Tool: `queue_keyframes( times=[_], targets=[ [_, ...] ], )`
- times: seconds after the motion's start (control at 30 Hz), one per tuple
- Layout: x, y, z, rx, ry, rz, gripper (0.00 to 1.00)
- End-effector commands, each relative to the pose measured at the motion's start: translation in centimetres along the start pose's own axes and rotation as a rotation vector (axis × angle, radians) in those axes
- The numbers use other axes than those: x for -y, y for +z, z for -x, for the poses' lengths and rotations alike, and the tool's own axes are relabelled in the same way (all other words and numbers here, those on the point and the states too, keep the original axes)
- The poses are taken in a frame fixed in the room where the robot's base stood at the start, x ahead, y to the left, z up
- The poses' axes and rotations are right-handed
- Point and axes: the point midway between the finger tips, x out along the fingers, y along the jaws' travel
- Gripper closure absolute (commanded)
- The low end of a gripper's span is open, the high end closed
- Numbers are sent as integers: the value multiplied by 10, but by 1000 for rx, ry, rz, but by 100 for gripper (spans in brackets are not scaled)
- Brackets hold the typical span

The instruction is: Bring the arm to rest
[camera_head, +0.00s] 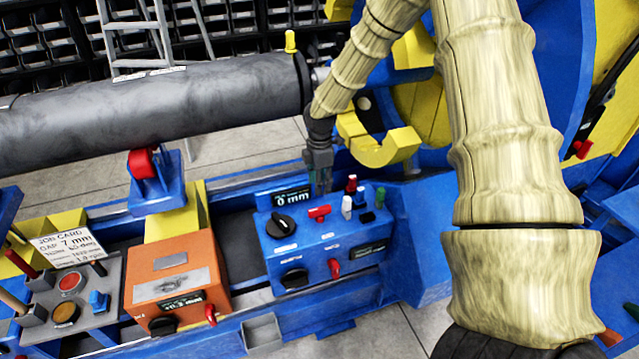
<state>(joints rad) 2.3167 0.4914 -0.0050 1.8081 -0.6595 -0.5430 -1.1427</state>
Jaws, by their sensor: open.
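My gripper (322,184) is at the end of my arm, which comes down from the top of the picture in a beige ribbed cover. It is open and points down, just above the back of a blue control box (318,262). I see nothing between its fingers. The box has a "0 mm" display (292,198), black knobs, a red switch (319,213) and several small coloured pegs (348,205). The fingertips are small in the picture, and I cannot tell whether they touch the box.
A grey pipe (150,110) lies across the left on a blue roller stand (157,185). Yellow clamp jaws (390,147) of the blue positioner are close right of my gripper. An orange box (178,280), a button panel (72,300) and a job card (67,248) are at lower left.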

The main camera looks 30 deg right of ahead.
Motion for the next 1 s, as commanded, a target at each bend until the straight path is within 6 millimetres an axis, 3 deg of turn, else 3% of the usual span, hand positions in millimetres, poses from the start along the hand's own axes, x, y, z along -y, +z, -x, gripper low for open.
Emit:
queue_keyframes(
  times=[0.37, 0.53, 0.77, 1.0],
  targets=[
    [0, 0, -1, 0, 0, -1, 59],
    [18, -19, -24, -23, -10, -57, 59],
    [96, -78, -102, -90, -49, -311, 59],
    [207, -122, -174, -117, -90, -670, 59]
  ],
)
